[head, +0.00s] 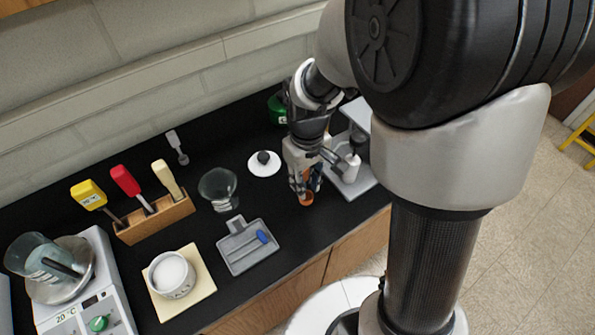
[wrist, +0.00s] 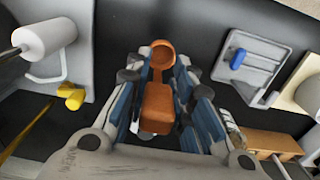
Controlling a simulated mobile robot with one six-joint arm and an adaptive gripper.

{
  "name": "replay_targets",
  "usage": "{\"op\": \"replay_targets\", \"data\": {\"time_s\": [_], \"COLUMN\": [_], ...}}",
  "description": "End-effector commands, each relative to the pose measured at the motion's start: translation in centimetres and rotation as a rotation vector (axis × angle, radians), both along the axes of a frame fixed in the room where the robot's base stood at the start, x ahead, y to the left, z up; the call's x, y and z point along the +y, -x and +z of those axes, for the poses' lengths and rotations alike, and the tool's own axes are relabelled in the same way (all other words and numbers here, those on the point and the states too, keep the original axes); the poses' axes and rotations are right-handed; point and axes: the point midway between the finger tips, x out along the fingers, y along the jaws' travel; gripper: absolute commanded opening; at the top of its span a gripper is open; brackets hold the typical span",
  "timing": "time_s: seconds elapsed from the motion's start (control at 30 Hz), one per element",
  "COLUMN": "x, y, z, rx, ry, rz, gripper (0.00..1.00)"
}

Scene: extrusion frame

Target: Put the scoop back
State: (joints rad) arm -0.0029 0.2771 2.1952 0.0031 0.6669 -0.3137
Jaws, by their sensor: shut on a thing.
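The scoop has an orange-brown handle and a small round cup. In the wrist view the scoop (wrist: 158,106) lies between the blue-padded fingers of my gripper (wrist: 164,66), with its cup past the fingertips. In the head view my gripper (head: 304,184) points down over the right part of the black bench, near its front edge. The scoop's orange cup (head: 306,200) shows just below the fingers. I cannot tell whether the cup touches the bench. Most of the handle is hidden by the fingers in the head view.
A grey stand (head: 352,178) is close right of my gripper. A white disc with a black knob (head: 264,161), a glass bowl (head: 218,188) and a grey tray (head: 236,254) with a blue piece are left. Farther left are a wooden holder (head: 155,218), a white bowl (head: 171,275) and a hotplate.

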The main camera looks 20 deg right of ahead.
Motion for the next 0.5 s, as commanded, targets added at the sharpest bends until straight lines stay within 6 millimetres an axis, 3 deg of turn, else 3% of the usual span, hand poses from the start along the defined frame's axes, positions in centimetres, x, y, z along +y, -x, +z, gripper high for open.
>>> {"op": "replay_targets", "data": {"time_s": [0.03, 0.33, 0.5], "x": [0.0, 0.0, 0.0], "y": [0.0, 0.0, 0.1], "z": [-1.1, -3.4, -6.1], "rx": [0.002, 0.001, 0.003], "ry": [0.000, 0.000, 0.000], "rz": [0.000, 0.000, 0.000], "gripper": [0.00, 0.00, 0.00]}}
